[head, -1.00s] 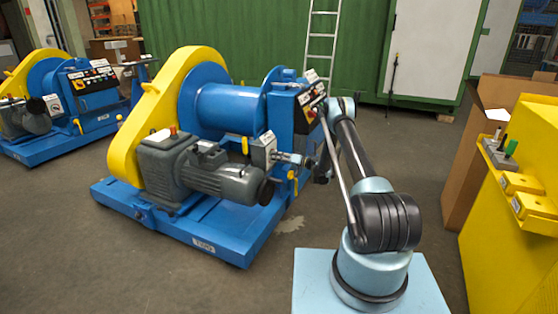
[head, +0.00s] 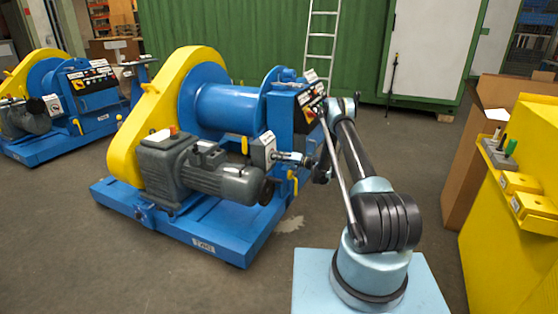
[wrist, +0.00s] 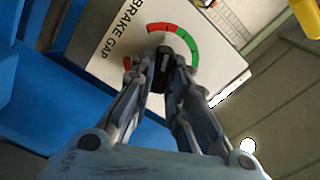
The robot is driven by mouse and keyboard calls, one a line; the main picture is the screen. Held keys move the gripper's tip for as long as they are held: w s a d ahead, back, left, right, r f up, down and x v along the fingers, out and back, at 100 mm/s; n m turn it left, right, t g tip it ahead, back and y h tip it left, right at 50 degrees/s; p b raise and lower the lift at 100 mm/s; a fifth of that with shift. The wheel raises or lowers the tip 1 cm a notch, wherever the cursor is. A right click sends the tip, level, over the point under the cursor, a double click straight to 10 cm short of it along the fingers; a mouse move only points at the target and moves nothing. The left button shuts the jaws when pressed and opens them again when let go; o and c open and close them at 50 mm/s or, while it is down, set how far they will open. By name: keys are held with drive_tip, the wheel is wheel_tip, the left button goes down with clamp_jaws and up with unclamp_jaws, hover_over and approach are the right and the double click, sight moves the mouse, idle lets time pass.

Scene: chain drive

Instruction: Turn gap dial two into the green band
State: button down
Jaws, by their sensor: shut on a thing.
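The brake gap dial plate (wrist: 112,48) is white, lettered BRAKE GAP, and looks tilted in the wrist view. A red stretch (wrist: 159,28) lies beside a green band (wrist: 188,42) on its arc; another red bit shows at the left. My gripper (wrist: 164,60) is shut on the dark dial knob (wrist: 163,52) at the plate's middle. The fingers cover much of the knob, and I cannot tell where its pointer stands. In the head view, the dial's box (head: 263,149) sits on the near winch, with my gripper (head: 284,157) reaching it from the right.
The near blue winch (head: 228,109) has a yellow chain guard (head: 137,113) and grey motor (head: 218,182). A control panel (head: 311,96) is close above my wrist. A similar winch (head: 80,92) stands at the left. A yellow bench (head: 505,222) is at the right.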

drive_tip(key=m, duration=1.1)
drive_tip(key=shift+f, duration=0.3)
idle(0.3)
drive_tip(key=c, duration=1.6)
unclamp_jaws()
drive_tip(key=shift+f, duration=0.15)
drive_tip(key=shift+o, duration=0.2)
